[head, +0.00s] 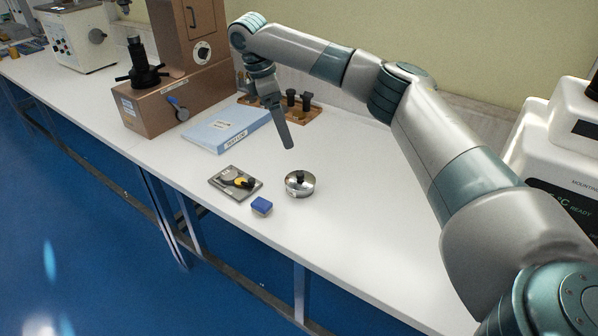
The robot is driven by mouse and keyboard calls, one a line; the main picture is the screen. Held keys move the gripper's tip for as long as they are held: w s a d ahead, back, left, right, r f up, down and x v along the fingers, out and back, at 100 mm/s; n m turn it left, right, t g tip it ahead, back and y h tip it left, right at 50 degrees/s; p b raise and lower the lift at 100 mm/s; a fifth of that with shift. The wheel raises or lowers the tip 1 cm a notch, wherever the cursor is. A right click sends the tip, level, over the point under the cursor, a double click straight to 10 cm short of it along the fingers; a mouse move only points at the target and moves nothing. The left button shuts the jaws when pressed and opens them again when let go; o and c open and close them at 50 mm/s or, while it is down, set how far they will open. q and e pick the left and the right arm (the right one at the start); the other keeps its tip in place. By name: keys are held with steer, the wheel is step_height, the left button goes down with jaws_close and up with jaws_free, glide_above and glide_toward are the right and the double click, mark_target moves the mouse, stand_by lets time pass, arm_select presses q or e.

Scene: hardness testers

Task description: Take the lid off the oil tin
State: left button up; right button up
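A small round silver metal tin (300,191), which I take to be the oil tin, stands upright on the white bench. A lid with a black knob (300,177) sits on its top. My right arm comes in from the right and my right gripper (289,146) points down above the bench, behind the tin and apart from it. Its fingers overlap in this view, so I cannot tell whether it is open. My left gripper is not in view.
A blue binder (215,130), a wooden rack (312,112) and a brown tester (150,110) stand farther back. The bench right of the tin is clear.

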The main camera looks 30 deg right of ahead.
glide_toward(300, 174)
steer(key=p+x, duration=0.2)
steer(key=x, duration=0.1)
steer(key=shift+d, duration=0.15)
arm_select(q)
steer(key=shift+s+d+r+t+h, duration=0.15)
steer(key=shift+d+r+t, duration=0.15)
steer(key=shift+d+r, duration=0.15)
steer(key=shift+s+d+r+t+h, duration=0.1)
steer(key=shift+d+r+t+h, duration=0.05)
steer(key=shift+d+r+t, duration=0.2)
arm_select(e)
steer(key=shift+d+f, duration=0.1)
steer(key=shift+f, duration=0.4)
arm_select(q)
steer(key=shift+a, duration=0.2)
